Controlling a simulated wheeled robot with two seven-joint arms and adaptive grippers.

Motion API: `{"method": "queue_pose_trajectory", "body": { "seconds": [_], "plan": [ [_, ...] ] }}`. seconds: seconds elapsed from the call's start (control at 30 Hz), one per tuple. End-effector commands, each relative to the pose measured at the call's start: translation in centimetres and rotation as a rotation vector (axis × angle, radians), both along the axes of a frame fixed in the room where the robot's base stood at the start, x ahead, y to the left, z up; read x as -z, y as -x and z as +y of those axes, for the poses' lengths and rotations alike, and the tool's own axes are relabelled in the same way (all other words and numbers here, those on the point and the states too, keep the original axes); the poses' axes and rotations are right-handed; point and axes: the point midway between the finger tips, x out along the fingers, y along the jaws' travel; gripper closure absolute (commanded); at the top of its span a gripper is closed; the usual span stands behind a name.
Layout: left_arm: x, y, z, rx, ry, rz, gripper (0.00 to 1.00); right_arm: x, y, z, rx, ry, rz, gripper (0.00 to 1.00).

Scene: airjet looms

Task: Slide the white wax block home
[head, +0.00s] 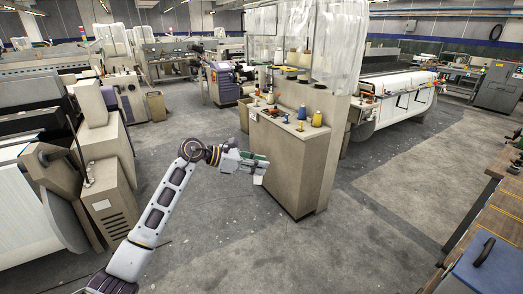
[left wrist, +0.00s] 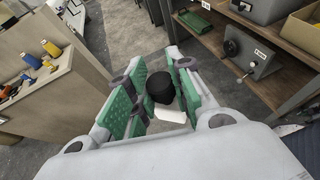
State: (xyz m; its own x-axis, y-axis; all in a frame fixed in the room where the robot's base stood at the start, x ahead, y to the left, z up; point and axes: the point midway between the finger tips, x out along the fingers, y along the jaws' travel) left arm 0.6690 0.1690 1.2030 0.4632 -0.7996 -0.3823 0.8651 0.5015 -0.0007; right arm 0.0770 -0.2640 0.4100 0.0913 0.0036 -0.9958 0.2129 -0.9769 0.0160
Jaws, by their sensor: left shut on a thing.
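The white wax block (left wrist: 172,115) is between the green-padded fingers of my left gripper (left wrist: 152,97), with a dark rounded piece (left wrist: 160,86) against it. In the head view a small white end of the block (head: 258,180) hangs below the fingertips. My left gripper (head: 254,166) is shut on it in the air, in front of the beige cabinet (head: 288,172) and below its ledge. I cannot tell whether the block touches the cabinet. The place where the block fits is not clearly visible. My right gripper is not in view.
Yellow (head: 317,118) and blue (head: 302,112) thread spools stand on the cabinet ledge with small tools. A loom (head: 30,200) stands at the left. The grey floor between is clear.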

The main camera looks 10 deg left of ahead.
Motion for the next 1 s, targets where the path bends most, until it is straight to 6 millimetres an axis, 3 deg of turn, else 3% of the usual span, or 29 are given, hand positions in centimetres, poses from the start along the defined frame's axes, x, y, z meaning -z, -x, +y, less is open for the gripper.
{"method": "queue_pose_trajectory", "body": {
  "seconds": [0.4,1.0],
  "plan": [
    [6.0,4.5,1.1,-0.020,0.000,0.003,1.00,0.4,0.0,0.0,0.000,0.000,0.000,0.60],
    [12.4,11.6,3.0,-0.058,0.001,0.003,1.00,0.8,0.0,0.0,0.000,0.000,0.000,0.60]
  ]
}}
